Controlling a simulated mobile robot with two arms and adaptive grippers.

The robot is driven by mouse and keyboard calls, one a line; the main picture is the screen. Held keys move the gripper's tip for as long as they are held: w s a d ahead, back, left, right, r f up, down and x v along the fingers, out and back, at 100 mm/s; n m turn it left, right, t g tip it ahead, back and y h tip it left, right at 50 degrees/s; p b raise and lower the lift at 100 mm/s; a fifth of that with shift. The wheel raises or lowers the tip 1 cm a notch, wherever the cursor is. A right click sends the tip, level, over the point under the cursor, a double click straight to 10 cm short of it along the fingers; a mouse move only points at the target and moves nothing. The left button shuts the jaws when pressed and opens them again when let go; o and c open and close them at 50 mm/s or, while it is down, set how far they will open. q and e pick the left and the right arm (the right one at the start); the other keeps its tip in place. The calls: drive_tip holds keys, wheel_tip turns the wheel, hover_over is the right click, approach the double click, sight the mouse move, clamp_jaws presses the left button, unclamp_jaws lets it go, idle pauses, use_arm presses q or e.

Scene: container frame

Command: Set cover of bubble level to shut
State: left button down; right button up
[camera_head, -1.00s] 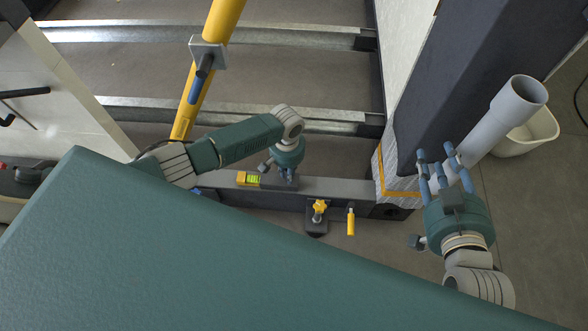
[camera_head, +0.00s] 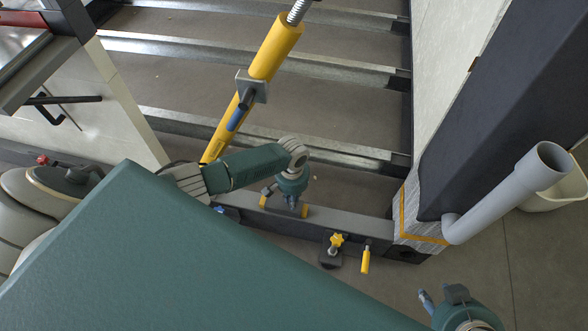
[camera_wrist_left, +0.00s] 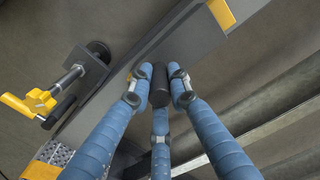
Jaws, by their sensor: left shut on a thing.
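The bubble level (camera_head: 263,201) lies on the dark beam; its yellow ends show on both sides of my left gripper (camera_head: 291,203). No green vial shows between them; the gripper hides part of the level, so the cover's exact position is unclear. In the left wrist view, a yellow end of the level (camera_wrist_left: 222,14) shows at the top. There my left gripper (camera_wrist_left: 162,80) has its blue fingers closed around a small dark cylindrical piece (camera_wrist_left: 160,92), seemingly part of the cover. My right gripper (camera_head: 440,294) is cut off at the bottom, its visible fingers apart and empty.
A yellow-knobbed clamp (camera_head: 335,240) and a yellow-handled pin (camera_head: 366,260) sit on the beam's near side. A yellow prop (camera_head: 262,70) rises behind the left arm. A grey pipe (camera_head: 500,195) and white bucket (camera_head: 560,190) stand at right. Metal rails (camera_head: 250,57) cross behind.

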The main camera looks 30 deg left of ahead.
use_arm(q)
drive_tip(key=c, duration=1.6)
unclamp_jaws()
drive_tip(key=shift+w+a+r, duration=0.1)
drive_tip(key=shift+w, duration=0.2)
drive_tip(key=shift+c, duration=0.2)
drive_tip(key=shift+s, duration=0.15)
drive_tip(key=shift+r, duration=3.7)
